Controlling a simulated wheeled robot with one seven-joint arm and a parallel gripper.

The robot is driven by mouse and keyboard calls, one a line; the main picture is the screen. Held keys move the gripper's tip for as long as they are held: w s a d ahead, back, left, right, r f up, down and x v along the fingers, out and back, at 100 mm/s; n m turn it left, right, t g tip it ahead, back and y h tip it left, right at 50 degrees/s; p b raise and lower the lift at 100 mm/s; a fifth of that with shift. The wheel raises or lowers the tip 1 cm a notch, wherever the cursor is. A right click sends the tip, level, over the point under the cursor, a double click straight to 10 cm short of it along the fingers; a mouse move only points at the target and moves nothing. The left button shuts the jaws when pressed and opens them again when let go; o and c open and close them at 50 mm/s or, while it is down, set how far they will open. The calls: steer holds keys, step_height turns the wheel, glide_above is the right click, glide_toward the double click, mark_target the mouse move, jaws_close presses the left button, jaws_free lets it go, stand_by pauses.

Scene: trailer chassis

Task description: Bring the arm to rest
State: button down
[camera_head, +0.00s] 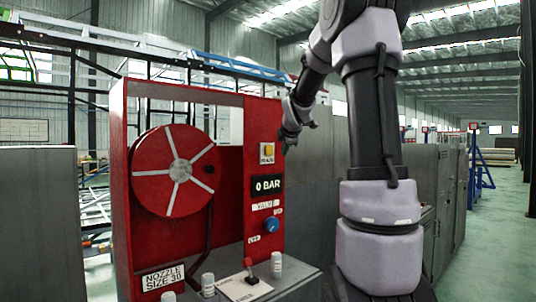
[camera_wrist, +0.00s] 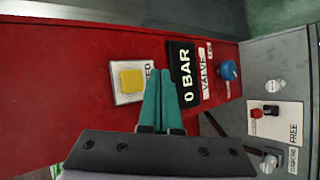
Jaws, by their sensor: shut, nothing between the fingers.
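My arm (camera_head: 372,130) rises at the right of the head view, bends at the top and reaches down to the left. My gripper (camera_head: 287,145) hangs at the right edge of the red panel, close to the yellow button (camera_head: 267,150). In the wrist view the teal fingers of my gripper (camera_wrist: 160,78) are together with nothing between them. They point at the panel between the yellow button (camera_wrist: 132,80) and the "0 BAR" display (camera_wrist: 185,75). I cannot tell whether the fingertips touch the panel.
The red panel (camera_head: 118,200) carries a hose reel (camera_head: 180,168), a "0 BAR" display (camera_head: 268,187) and a blue valve knob (camera_head: 271,224). A small lever (camera_head: 249,266) stands on the grey ledge below. Grey cabinets (camera_head: 440,200) stand behind my arm. Green floor is open at far right.

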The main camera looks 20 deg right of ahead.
steer(key=s+a+f+m+g+y, duration=0.1)
steer(key=s+a+f+m, duration=0.1)
steer(key=s+a+m, duration=0.4)
steer(key=s+a+f+m+g+y, duration=0.1)
steer(key=s+a+m, duration=0.5)
steer(key=s, duration=1.1)
steer(key=s+a+f+m+g+y, duration=0.2)
steer(key=s+a+f+m, duration=0.2)
steer(key=s, duration=0.7)
steer(key=a+m, duration=0.2)
steer(key=m, duration=0.2)
steer(key=shift+s+m+y, duration=0.3)
steer(key=shift+y, duration=0.1)
